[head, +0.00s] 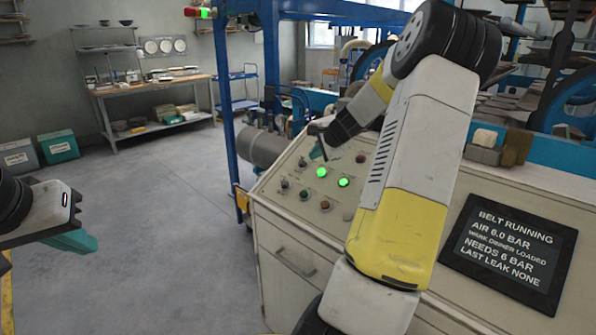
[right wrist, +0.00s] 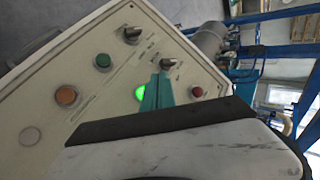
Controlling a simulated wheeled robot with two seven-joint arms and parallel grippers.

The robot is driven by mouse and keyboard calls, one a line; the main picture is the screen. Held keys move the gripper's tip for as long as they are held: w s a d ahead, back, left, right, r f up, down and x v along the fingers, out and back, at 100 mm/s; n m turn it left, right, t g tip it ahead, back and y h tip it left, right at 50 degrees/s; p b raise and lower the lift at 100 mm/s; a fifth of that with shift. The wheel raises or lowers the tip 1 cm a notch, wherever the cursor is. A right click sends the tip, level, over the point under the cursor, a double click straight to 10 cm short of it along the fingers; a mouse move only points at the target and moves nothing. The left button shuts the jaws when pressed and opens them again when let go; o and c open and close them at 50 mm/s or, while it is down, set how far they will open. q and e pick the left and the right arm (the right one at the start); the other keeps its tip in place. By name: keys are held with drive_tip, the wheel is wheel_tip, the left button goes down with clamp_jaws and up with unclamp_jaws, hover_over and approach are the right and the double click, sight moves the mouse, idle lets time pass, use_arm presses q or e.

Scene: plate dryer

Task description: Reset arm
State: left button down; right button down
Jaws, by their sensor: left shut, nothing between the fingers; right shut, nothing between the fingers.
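My right arm reaches across the control panel (head: 285,208) from the front right. My right gripper (head: 318,152) is shut and empty over the panel's upper left part. In the right wrist view its teal fingers (right wrist: 157,92) are together and partly cover a lit green button (right wrist: 140,92); I cannot tell whether they touch anything. In the head view two green buttons are lit, one on the left (head: 321,172) and one on the right (head: 343,182). My left gripper (head: 78,242) is shut and empty at the left edge, over open floor, away from the panel.
A dark screen (head: 512,250) on the panel reads "BELT RUNNING" and "AIR 6.0 BAR". Knobs and other buttons, including a red one (right wrist: 196,92) and an orange one (right wrist: 67,95), surround the right fingers. A blue frame post (head: 225,110) stands behind the panel.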

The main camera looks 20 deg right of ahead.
idle(0.4)
drive_tip(key=s+a+r+n+g+y, duration=0.1)
drive_tip(key=s+a+r+n, duration=0.35)
drive_tip(key=a, duration=0.45)
drive_tip(key=s+a+r+n+g, duration=0.1)
drive_tip(key=s+a+r+n, duration=0.4)
drive_tip(key=a, duration=0.5)
drive_tip(key=s+a+n, duration=0.4)
drive_tip(key=s, duration=0.8)
drive_tip(key=s+a+n+g, duration=0.1)
drive_tip(key=s+a+n, duration=0.3)
drive_tip(key=s, duration=0.8)
drive_tip(key=shift+s+a+n, duration=0.15)
drive_tip(key=shift+s+n, duration=0.2)
drive_tip(key=shift+s, duration=0.05)
